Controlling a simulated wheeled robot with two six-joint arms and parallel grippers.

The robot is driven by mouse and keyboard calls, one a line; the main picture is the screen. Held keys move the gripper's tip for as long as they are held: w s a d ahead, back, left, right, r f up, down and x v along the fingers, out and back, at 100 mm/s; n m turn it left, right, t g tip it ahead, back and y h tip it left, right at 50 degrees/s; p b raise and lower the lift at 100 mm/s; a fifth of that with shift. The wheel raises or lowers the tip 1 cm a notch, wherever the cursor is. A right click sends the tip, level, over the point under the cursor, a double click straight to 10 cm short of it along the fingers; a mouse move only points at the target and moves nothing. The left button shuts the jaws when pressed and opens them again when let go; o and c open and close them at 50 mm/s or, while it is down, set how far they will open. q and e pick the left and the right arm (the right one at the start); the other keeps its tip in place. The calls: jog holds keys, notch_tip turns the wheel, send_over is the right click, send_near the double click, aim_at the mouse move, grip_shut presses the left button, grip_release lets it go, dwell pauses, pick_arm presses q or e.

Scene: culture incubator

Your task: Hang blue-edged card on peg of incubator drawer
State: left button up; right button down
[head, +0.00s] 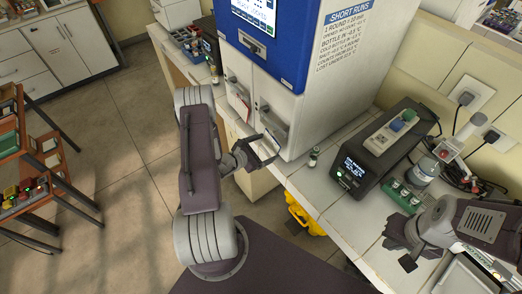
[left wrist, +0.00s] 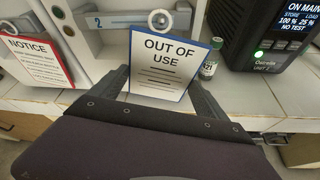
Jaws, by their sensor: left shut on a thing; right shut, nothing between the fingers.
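The blue-edged card (left wrist: 164,66), reading "OUT OF USE", is upright between the fingers of my left gripper (left wrist: 160,90) in the left wrist view. In the head view my left gripper (head: 262,152) is in front of the incubator's lower right drawer (head: 272,122). The drawer front marked 2 (left wrist: 110,22) is behind the card in the wrist view. A white ring (left wrist: 160,18) shows at the card's top edge; I cannot tell whether the card is on a peg. My right gripper (head: 395,250) is shut and empty over the bench at right.
A red-edged "NOTICE" card (left wrist: 35,58) hangs left of the blue-edged card. A small vial (head: 314,156) stands on the bench (head: 320,190) close to the incubator. A black device (head: 376,150) and a green vial rack (head: 403,196) are further right.

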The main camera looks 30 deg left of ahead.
pick_arm(q)
jog(key=shift+w+d, duration=0.35)
jog(key=shift+w, duration=0.3)
jog(key=shift+w+d+f+b, duration=0.1)
jog(key=shift+w+f+b, duration=0.2)
jog(key=shift+b, duration=0.1)
jog(key=shift+w+d, duration=0.1)
jog(key=shift+w, duration=0.2)
jog(key=o, duration=1.1)
jog(key=shift+o, duration=0.2)
